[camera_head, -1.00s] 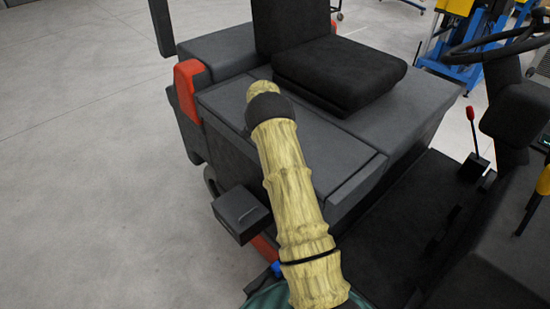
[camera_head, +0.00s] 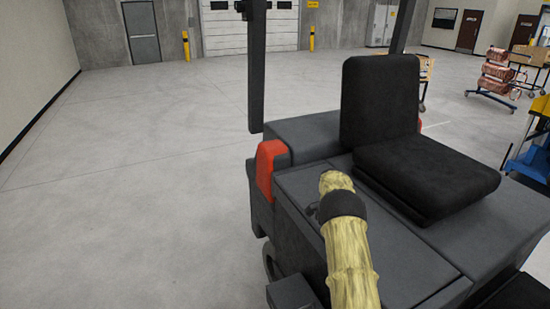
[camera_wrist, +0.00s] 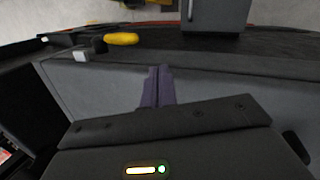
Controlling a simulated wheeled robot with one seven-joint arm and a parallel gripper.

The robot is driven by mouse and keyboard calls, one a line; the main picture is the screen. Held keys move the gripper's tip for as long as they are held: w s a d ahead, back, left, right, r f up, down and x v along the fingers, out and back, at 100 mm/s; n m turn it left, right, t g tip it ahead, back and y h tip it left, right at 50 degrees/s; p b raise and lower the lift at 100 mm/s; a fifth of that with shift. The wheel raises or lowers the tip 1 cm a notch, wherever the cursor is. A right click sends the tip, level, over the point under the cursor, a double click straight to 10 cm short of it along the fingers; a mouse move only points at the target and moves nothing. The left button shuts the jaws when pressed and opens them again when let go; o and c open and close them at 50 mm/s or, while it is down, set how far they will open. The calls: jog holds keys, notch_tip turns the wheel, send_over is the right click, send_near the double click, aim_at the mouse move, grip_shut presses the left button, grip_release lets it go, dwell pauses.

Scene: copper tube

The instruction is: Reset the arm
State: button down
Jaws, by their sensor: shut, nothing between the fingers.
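My arm (camera_head: 349,257), with a pale yellow streaked surface and a dark band, rises from the bottom of the head view in front of the vehicle's grey body. My gripper is not visible in the head view. In the wrist view, my gripper (camera_wrist: 157,86) shows as two purplish fingers side by side, closed together with nothing between them. Beyond the fingers is a grey panel (camera_wrist: 105,90), and I cannot tell how far away it is.
A vehicle with a black seat (camera_head: 428,176) and a red-orange corner piece (camera_head: 268,166) stands close in front. Open grey floor (camera_head: 130,190) lies to the left. Carts with copper-coloured coils (camera_head: 494,80) stand far right. A yellow handle (camera_wrist: 121,39) shows in the wrist view.

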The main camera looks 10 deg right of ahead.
jog(key=s+a+r+n+t+b, duration=0.35)
jog(key=s+a+r+n, duration=0.35)
jog(key=s, duration=0.3)
jog(key=s+a+n+t+b, duration=0.1)
jog(key=s+a+n, duration=0.2)
jog(key=s, duration=0.6)
jog(key=s+a+n+t+b, duration=0.1)
jog(key=s+a, duration=0.4)
jog(key=s, duration=0.5)
jog(key=shift+s+a+f+n+t+b, duration=0.2)
jog(key=shift+f+n+t+b, duration=0.2)
jog(key=shift+n+b, duration=0.45)
jog(key=c, duration=2.1)
grip_release()
